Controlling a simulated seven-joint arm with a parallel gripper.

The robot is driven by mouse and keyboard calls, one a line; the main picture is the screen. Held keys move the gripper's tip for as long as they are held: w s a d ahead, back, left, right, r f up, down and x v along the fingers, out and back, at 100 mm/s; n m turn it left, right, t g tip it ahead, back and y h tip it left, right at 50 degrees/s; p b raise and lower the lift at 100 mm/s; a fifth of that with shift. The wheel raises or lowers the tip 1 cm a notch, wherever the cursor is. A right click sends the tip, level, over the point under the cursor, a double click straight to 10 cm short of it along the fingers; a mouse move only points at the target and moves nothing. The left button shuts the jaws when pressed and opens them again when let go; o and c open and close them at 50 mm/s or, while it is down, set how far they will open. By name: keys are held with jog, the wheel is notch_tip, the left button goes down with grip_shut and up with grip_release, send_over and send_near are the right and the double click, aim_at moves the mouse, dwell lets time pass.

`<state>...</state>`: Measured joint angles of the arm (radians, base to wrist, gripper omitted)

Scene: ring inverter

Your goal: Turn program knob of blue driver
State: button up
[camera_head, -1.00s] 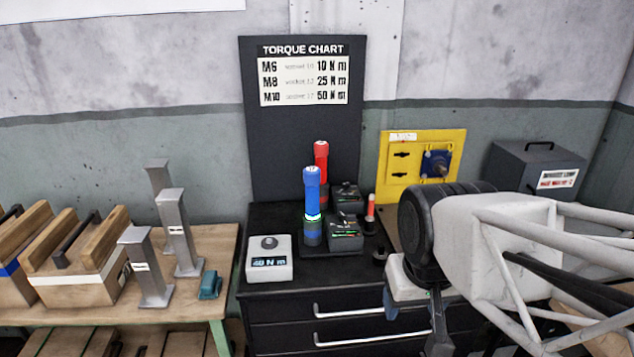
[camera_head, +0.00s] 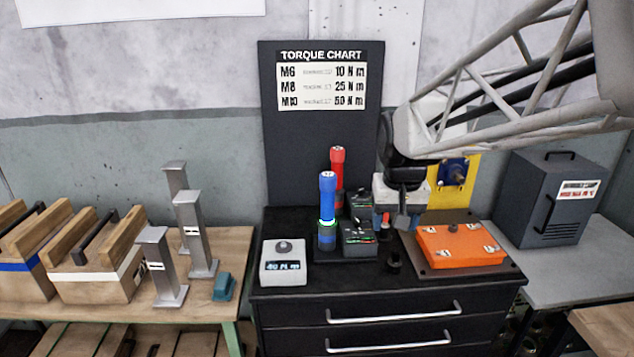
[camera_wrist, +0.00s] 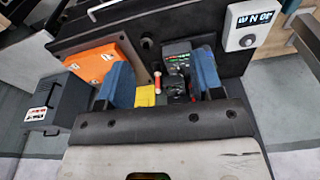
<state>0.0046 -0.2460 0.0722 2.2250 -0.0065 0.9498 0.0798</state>
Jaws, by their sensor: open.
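The blue driver (camera_head: 327,205) stands upright in a dark dock on the black cabinet, with a lit green-white ring around its lower part. I cannot make out a program knob on it. My gripper (camera_head: 392,218) is to its right, pointing down, apart from it and empty. In the wrist view, the two blue fingers of my gripper (camera_wrist: 163,88) are spread wide, with the dock (camera_wrist: 178,60) and a small red-tipped tool (camera_wrist: 157,80) seen between and beyond them. The blue driver is not clearly seen there.
A red driver (camera_head: 337,165) stands behind the blue one. A white box with a knob and display (camera_head: 284,264) is at the left, an orange case (camera_head: 460,246) at the right. A yellow panel (camera_head: 468,185) is partly hidden by my arm. Grey posts (camera_head: 195,235) stand on the wooden bench.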

jog(key=w+f, duration=0.4)
jog(key=w, duration=1.3)
jog(key=m+g, duration=0.1)
jog(key=g, duration=0.1)
send_near(357, 219)
jog(key=shift+s+f, duration=0.25)
jog(key=shift+s, duration=0.35)
jog(key=shift+w+f, duration=0.3)
jog(key=shift+f, duration=3.9)
